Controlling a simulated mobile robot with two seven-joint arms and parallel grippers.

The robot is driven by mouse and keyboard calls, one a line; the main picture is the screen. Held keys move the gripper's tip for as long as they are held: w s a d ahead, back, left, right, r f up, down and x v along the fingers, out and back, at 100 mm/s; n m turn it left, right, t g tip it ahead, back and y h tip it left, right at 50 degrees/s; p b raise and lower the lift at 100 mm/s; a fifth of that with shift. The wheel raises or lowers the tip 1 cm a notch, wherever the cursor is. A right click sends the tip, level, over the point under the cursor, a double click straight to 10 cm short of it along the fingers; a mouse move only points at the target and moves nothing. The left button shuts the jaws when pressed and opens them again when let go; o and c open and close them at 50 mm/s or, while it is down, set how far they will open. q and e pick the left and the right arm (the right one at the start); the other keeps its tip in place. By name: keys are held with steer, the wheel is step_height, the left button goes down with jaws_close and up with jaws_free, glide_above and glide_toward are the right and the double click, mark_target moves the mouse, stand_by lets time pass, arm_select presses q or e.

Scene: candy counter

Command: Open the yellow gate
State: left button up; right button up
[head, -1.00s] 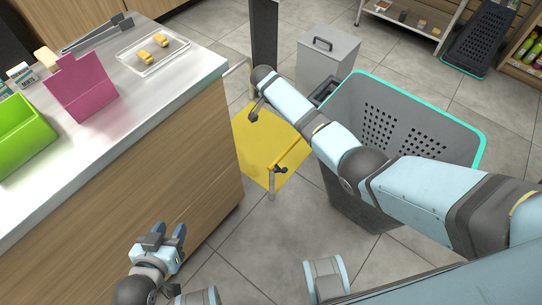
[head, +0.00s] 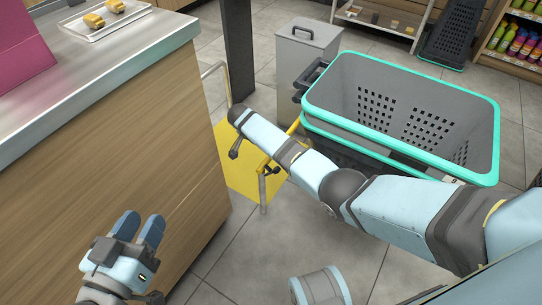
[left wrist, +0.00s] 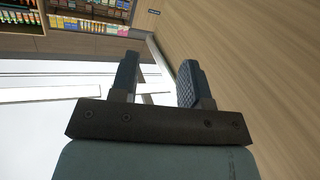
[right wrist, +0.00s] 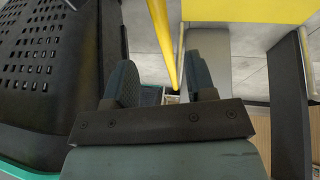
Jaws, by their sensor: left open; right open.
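The yellow gate shows in the head view as a yellow panel (head: 236,172) low beside the counter's end, with a metal post (head: 263,190) at its near corner. My right forearm crosses in front of part of it. A yellow bar (right wrist: 162,35) runs toward the jaws of my right gripper (right wrist: 161,90) in the right wrist view. That gripper is open; I cannot tell whether it touches the bar. The yellow panel (right wrist: 245,10) also shows there. My left gripper (head: 137,228) is open and empty beside the counter's front, away from the gate.
The wooden counter (head: 110,150) fills the left. A grey shopping basket (head: 400,95) with a turquoise rim stands right of the gate, partly behind my right arm. A grey bin (head: 306,60) and a dark column (head: 237,45) stand behind. Floor is free between counter and arm.

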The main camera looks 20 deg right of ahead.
steer(key=b+x, duration=0.4)
steer(key=x, duration=0.4)
steer(key=shift+d+f, duration=0.1)
steer(key=shift+f, duration=0.25)
arm_select(q)
steer(key=shift+w+a+r+m+t+h+b, duration=0.1)
steer(key=shift+w+a+m+t+h+b, duration=0.25)
steer(key=shift+w+m, duration=0.5)
steer(key=shift+w+a+r+m+t+h+b, duration=0.15)
steer(key=shift+w+a+m+t, duration=0.4)
steer(key=shift+m, duration=0.5)
arm_select(e)
steer(key=shift+w+d+f, duration=0.1)
steer(key=shift+d+f, duration=0.2)
steer(key=shift+f, duration=0.15)
arm_select(q)
steer(key=shift+f, duration=0.1)
arm_select(e)
steer(key=shift+c, duration=0.3)
